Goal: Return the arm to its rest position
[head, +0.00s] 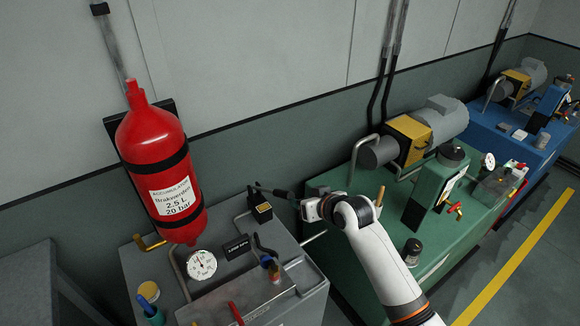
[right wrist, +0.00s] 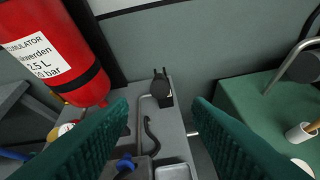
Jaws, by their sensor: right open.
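My right arm (head: 372,250) comes in from the lower right of the head view and reaches left over the grey console. My left gripper is not in view.
A red accumulator bottle (head: 160,165) stands at the left by the wall. The grey console (head: 215,222) carries a pressure gauge (head: 201,265). A green unit with a motor (head: 442,118) stands right of the arm; a blue one (head: 500,125) is farther back. Open floor lies beside the yellow line (head: 515,255).

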